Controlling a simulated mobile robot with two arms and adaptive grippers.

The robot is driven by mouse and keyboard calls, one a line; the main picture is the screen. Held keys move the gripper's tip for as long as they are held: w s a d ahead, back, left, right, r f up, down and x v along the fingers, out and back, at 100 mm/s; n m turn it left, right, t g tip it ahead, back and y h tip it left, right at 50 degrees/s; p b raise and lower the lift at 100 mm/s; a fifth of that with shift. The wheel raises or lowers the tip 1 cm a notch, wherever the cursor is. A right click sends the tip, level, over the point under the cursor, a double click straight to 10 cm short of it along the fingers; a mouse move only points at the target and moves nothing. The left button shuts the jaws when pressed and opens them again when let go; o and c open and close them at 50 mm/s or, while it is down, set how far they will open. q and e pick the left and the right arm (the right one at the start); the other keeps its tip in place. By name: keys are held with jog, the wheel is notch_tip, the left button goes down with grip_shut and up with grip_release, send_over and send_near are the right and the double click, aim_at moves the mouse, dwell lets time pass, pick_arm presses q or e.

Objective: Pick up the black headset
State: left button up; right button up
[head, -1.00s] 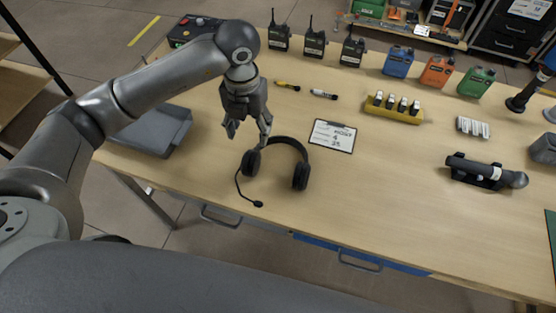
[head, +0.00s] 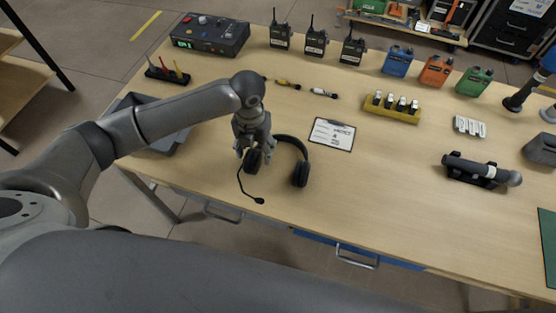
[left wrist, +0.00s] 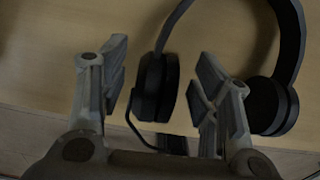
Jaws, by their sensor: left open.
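The black headset (head: 300,172) lies on the wooden table near its front edge, with its boom microphone reaching toward that edge. My left gripper (head: 249,152) is over the headset's left earcup, pointing down. In the left wrist view, my left gripper (left wrist: 165,85) is open, with one finger on each side of an earcup (left wrist: 154,90). I cannot tell whether the fingers touch it. The other earcup (left wrist: 270,106) and part of the headband (left wrist: 291,35) lie to the right, outside the fingers. My right gripper is not in view.
A clipboard (head: 332,134) lies just right of the headset. A grey tray (head: 165,140) is partly hidden behind my left arm. A microphone on a stand (head: 482,171) lies further right. Radios (head: 316,43) and a battery holder (head: 393,108) stand toward the back.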

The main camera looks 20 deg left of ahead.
pick_arm(q)
jog(key=c, duration=1.2)
jog(key=shift+r, duration=0.15)
